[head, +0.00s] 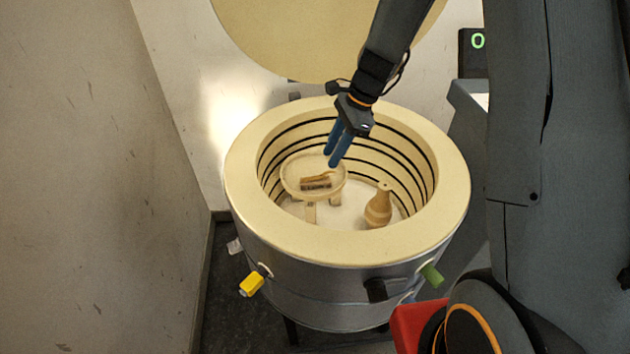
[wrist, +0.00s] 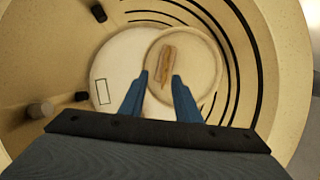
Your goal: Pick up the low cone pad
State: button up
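A small tan cone pad (head: 316,184) with slanted pieces lies on a round cream shelf (head: 289,187) inside an open kiln. In the wrist view the pad (wrist: 167,62) lies lengthwise on the shelf (wrist: 205,75), just ahead of the fingertips. My gripper (head: 331,158) has blue fingers pointing down into the kiln, above the shelf. In the wrist view my gripper (wrist: 160,77) is open, with a gap between the fingers and nothing held. The pad appears apart from both fingers. I cannot tell the exact height of the fingertips above it.
The thick kiln rim (head: 255,225) and grooved wall surround my gripper. A tan bottle (head: 378,207) stands right of the shelf on the kiln floor. The round lid (head: 320,35) is raised behind. A rectangle outline (wrist: 101,91) marks bare floor beside the shelf.

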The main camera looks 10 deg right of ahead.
aim_at(316, 171)
jog(key=shift+m, duration=0.7)
jog(key=f, duration=0.1)
jog(key=w+a+f, duration=0.1)
jog(key=f, duration=0.1)
jog(key=shift+w+a+f, duration=0.1)
jog(key=shift+w+a, duration=0.25)
jog(key=shift+a, duration=0.05)
jog(key=f, duration=0.1)
jog(key=a+f+p, duration=0.1)
jog(key=a+f, duration=0.1)
jog(key=shift+s+a+f+p, duration=0.2)
jog(key=shift+s+f+p, duration=0.05)
jog(key=shift+f+p, duration=0.05)
jog(key=shift+a+f, duration=0.15)
jog(key=shift+f, duration=0.35)
jog(key=c, duration=0.7)
